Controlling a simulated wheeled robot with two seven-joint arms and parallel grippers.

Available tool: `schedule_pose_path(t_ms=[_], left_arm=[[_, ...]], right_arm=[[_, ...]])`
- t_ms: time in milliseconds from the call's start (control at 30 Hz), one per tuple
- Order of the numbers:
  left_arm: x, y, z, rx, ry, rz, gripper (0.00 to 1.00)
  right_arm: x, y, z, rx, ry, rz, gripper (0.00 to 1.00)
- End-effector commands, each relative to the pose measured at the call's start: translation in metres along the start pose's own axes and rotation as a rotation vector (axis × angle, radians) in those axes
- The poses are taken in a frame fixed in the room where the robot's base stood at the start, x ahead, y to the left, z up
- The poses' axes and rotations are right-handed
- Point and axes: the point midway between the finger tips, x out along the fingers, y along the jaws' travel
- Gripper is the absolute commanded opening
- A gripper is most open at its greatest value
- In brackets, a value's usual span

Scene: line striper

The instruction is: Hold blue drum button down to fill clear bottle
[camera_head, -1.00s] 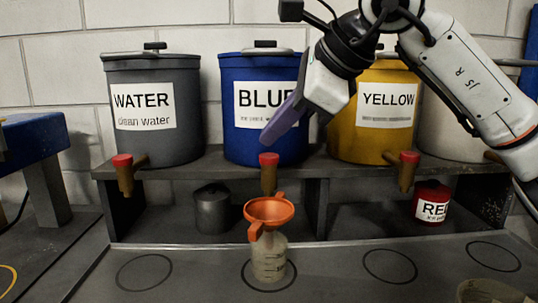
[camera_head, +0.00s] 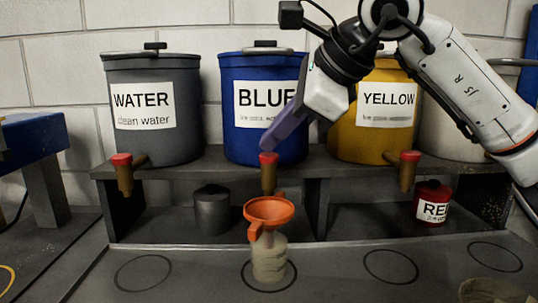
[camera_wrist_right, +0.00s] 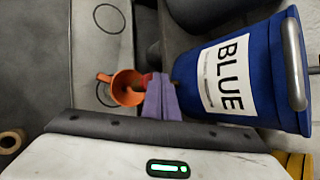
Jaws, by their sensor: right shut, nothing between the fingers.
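The blue drum (camera_head: 232,143) stands on the shelf with its red button (camera_head: 268,158) on top of a brown tap (camera_head: 269,180). The clear bottle (camera_head: 268,262) stands upright under that tap, inside a black ring, with an orange funnel (camera_head: 269,213) in its neck. The bottle looks cloudy beige; its fill level is hard to tell. My right gripper (camera_head: 268,146) is shut and empty, its purple fingertips at the top of the button, seemingly touching it. In the wrist view the fingers (camera_wrist_right: 160,97) are together beside the red button (camera_wrist_right: 149,79) and funnel (camera_wrist_right: 127,87). My left gripper is out of view.
A grey water drum (camera_head: 155,75) and a yellow drum (camera_head: 375,135) flank the blue one, each with its own tap. A grey canister (camera_head: 212,210) and a red pot (camera_head: 432,205) sit under the shelf. The other rings on the bench are empty.

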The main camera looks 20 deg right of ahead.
Motion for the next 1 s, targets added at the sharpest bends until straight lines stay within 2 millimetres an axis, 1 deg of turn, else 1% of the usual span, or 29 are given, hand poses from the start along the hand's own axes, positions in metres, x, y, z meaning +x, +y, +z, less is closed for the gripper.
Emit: schedule_pose_path(t_ms=[367, 1000], left_arm=[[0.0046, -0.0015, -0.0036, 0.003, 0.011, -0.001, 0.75], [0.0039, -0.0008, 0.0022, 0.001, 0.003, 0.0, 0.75]], right_arm=[[0.0037, 0.0026, -0.0029, 0.0, 0.0, 0.0, 0.0], [0.0057, 0.004, -0.0044, 0.0, 0.003, 0.002, 0.0]])
